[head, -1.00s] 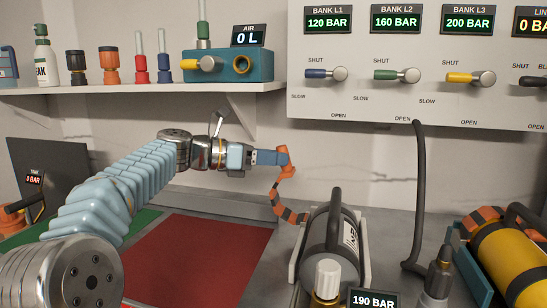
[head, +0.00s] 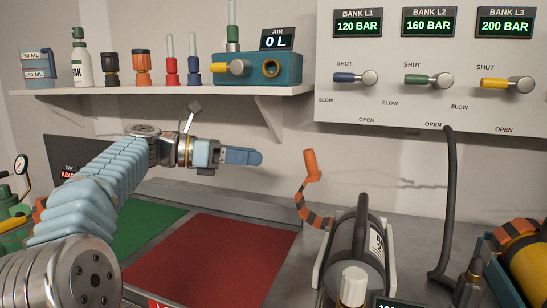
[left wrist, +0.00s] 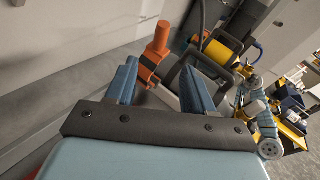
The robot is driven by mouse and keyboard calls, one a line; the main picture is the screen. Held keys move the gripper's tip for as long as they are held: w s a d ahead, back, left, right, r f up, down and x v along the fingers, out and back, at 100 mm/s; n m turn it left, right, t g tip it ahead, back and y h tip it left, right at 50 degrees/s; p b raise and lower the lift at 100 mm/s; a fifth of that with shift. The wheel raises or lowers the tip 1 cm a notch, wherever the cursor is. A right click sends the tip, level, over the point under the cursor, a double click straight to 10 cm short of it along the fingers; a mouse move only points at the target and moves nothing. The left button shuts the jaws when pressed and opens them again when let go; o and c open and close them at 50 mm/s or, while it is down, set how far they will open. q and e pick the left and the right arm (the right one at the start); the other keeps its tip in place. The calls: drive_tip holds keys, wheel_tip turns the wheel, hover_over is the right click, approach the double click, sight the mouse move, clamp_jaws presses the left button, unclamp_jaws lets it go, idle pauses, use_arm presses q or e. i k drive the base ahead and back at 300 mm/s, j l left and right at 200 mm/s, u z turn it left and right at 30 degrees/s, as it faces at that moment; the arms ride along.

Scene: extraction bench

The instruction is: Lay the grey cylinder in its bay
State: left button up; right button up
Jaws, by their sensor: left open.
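The grey cylinder (head: 346,248) lies with its dark carrying handle on top in a white-sided cradle (head: 322,262) on the bench. A white knob shows at its near end. An orange and black strap (head: 314,205) stands up at its left, its orange end (head: 310,163) free in the air. My left gripper (head: 258,158) is open and empty, left of the strap end with a clear gap. In the left wrist view its spread fingers (left wrist: 160,85) have the orange strap end (left wrist: 155,50) showing beyond them. My right gripper does not show.
A yellow cylinder (head: 525,265) lies in a blue cradle at right. A dark hose (head: 448,205) hangs from the bank panel (head: 420,105). Red (head: 200,260) and green (head: 145,228) mats lie under my left arm. A shelf (head: 160,92) with bottles and fittings runs above.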

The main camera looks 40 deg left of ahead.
sight(358, 240)
drive_tip(key=k, duration=1.5)
